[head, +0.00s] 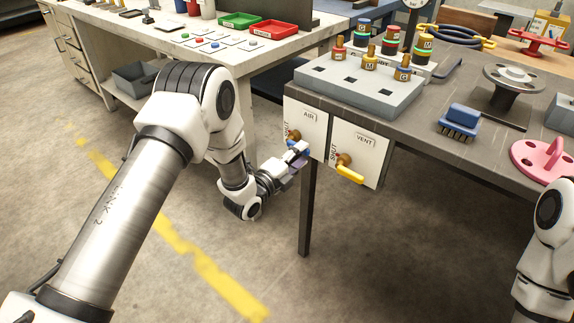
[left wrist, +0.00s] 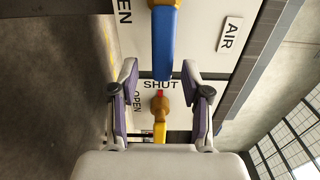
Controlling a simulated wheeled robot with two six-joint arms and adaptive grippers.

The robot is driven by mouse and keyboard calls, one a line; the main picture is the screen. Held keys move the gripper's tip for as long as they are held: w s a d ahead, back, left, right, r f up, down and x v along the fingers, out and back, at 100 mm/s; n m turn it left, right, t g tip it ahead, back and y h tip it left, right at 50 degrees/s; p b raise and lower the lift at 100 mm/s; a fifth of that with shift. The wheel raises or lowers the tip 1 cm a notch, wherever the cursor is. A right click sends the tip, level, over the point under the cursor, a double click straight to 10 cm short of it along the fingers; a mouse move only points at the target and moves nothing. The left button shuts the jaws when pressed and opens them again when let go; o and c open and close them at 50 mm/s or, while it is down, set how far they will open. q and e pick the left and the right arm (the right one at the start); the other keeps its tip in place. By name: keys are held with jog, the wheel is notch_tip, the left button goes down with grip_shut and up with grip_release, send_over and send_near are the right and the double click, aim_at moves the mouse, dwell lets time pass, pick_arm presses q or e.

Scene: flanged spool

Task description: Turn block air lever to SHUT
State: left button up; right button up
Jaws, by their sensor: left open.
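The blue AIR lever (left wrist: 164,46) hangs from its brass hub at the top of the left wrist view, its free end pointing toward my palm. In the head view its hub (head: 294,135) shows on the AIR panel (head: 313,117), and my gripper partly covers the lever. My left gripper (left wrist: 159,65) is open, with one finger on each side of the lever's free end in the picture; I see no contact. It also shows in the head view (head: 298,152) in front of the panel. The AIR panel's SHUT mark (head: 287,136) is left of the hub. My right gripper is out of view.
The VENT panel (head: 367,147) with its yellow lever (head: 349,174) is close on the right. Above are a grey block with plugs (head: 345,92) and a blue brush-like part (head: 460,117) on the workbench. A table leg (head: 307,205) stands below. Floor is clear in front.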

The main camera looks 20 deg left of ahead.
pick_arm(q)
jog(key=v, duration=0.9)
jog(key=shift+s, duration=0.25)
jog(key=s+d+f+n+g+y, duration=0.15)
jog(key=s+f+g, duration=0.35)
jog(key=f, duration=0.5)
jog(key=s+a+f+n+g+y, duration=0.15)
jog(key=s+f+n+g, duration=0.35)
jog(key=s, duration=0.6)
jog(key=s+a+f+n+g+y, duration=0.15)
jog(key=s+f+n+g, duration=0.25)
jog(key=s+f+n, duration=0.55)
jog(key=s+r+n+g+y, duration=0.25)
jog(key=s+n, duration=0.35)
jog(key=s, duration=0.3)
notch_tip(320, 180, up, 17)
jog(key=p, duration=1.7)
jog(key=shift+w+a+f+n+h+p, duration=0.15)
jog(key=shift+w+a+n+h+p, duration=0.15)
jog(key=shift+h, duration=0.1)
